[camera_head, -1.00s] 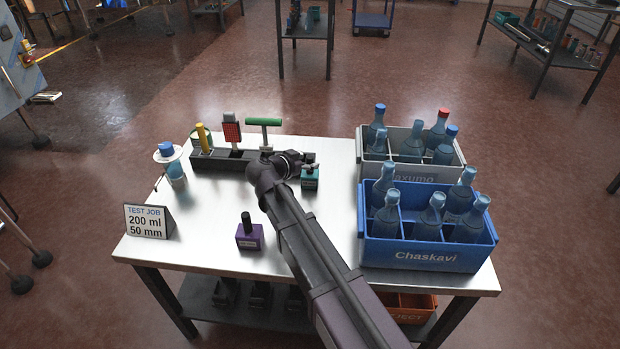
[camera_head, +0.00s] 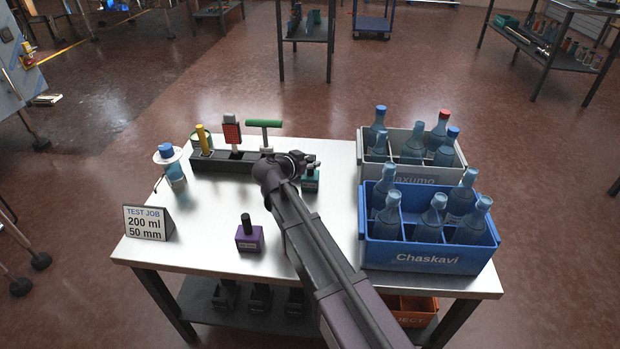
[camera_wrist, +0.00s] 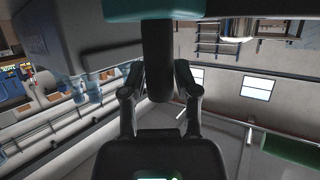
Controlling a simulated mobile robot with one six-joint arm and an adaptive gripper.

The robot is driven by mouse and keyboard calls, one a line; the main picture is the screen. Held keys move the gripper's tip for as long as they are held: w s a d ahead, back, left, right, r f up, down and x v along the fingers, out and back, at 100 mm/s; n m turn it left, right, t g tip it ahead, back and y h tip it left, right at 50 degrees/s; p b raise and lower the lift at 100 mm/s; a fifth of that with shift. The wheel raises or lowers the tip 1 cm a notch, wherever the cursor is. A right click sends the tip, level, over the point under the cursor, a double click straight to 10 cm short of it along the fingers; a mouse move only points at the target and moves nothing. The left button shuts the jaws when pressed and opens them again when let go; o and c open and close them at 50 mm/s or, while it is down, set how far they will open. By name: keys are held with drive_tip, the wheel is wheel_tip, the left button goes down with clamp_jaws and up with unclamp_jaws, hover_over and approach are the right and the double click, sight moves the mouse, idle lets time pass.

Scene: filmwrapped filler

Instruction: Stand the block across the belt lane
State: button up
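A teal block (camera_head: 310,183) with a dark upright handle is at the right end of the black rack (camera_head: 225,161) on the bench, partly hidden by my arm. My gripper (camera_head: 305,162) is at its handle. In the wrist view the dark handle (camera_wrist: 157,50) lies between my two fingers (camera_wrist: 159,80), with the teal body (camera_wrist: 110,10) at the top edge. The fingers are very near the handle; whether they press on it cannot be told. A purple block (camera_head: 249,238) with a black handle stands upright on the bench's front. No belt lane is recognisable.
Left are a blue-capped bottle (camera_head: 176,178) and a sign (camera_head: 146,222) reading 200 ml, 50 mm. The rack bears a yellow tool, a red-faced tool and a green T-handle (camera_head: 264,123). Grey (camera_head: 462,172) and blue (camera_head: 425,258) crates of bottles stand right. The bench's left middle is clear.

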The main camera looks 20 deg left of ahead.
clamp_jaws()
drive_tip(key=shift+r, duration=0.2)
wheel_tip(320, 180, up, 10)
drive_tip(key=p, duration=1)
drive_tip(key=shift+f, duration=0.2)
idle(0.4)
wheel_tip(320, 180, up, 21)
drive_tip(key=p, duration=2.1)
drive_tip(key=shift+r, duration=0.15)
